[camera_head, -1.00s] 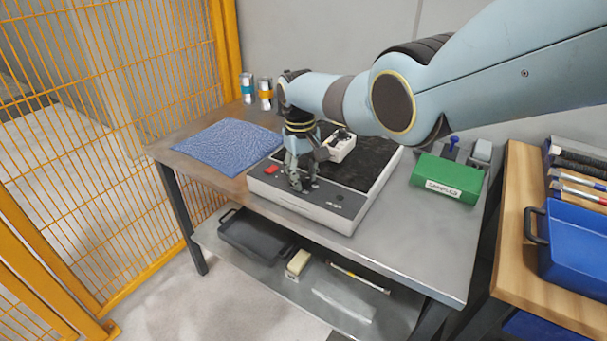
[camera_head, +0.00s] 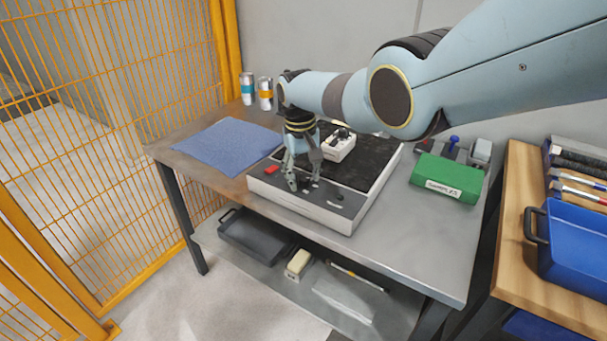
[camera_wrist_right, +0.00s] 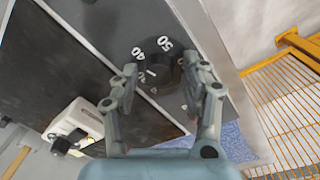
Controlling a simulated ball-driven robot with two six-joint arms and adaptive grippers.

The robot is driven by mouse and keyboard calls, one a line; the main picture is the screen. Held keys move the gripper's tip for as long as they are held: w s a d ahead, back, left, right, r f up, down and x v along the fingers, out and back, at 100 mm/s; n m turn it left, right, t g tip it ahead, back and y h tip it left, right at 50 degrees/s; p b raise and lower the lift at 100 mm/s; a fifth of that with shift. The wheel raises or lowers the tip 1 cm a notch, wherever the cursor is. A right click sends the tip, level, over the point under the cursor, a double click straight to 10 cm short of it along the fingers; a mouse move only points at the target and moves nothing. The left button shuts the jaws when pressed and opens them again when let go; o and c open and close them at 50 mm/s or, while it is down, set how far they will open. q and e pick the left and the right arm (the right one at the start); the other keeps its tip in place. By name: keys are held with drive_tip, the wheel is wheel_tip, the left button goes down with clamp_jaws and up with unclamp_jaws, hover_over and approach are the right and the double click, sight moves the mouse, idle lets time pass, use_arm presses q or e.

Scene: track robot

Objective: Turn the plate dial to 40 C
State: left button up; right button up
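The plate (camera_head: 376,158) is a white-sided unit with a black top and a grey front control panel on the steel table. Its dial (camera_wrist_right: 166,70) is a dark knob on the panel, with white "40" and "50" printed beside it in the right wrist view. A short pale mark shows on the knob's left side. My right gripper (camera_head: 303,183) points down over the panel. In the right wrist view its fingers (camera_wrist_right: 160,66) stand apart on either side of the dial, with a gap visible at the left finger. In the head view the fingers partly hide the dial. My left gripper is out of view.
A white block-like device (camera_head: 340,148) sits on the plate's black top, close behind my right gripper. A red switch (camera_head: 271,170) is left on the panel. A blue cloth (camera_head: 225,145), two cans and a green box (camera_head: 447,179) are on the table. A yellow mesh fence stands left.

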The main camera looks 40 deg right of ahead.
sight(301, 178)
drive_tip(key=shift+o, duration=0.2)
wheel_tip(301, 178, up, 12)
drive_tip(key=shift+a, duration=0.3)
idle(0.3)
idle(0.3)
